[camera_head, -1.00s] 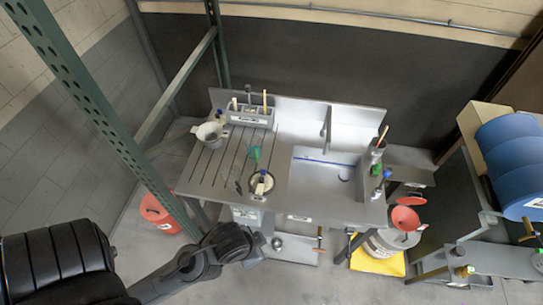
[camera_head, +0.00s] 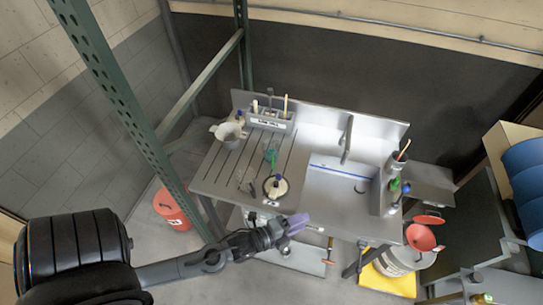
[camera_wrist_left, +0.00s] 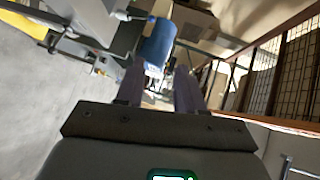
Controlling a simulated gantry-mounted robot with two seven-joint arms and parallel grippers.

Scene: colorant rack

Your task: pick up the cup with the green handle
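A small clear cup with a green part (camera_head: 270,155), which looks like the green handle, stands on the slatted left side of the steel sink counter (camera_head: 213,182). My left gripper (camera_head: 298,223), with purple fingers, is in front of the counter's front edge, below and to the right of the cup, and apart from it. In the left wrist view its two fingers (camera_wrist_left: 160,88) stand apart with nothing seen between them. The cup is not visible in that view. My right gripper is not in view.
The sink basin (camera_head: 335,188) is to the right. A green post (camera_head: 120,105) rises at left. A red bucket (camera_head: 172,210) stands on the floor.

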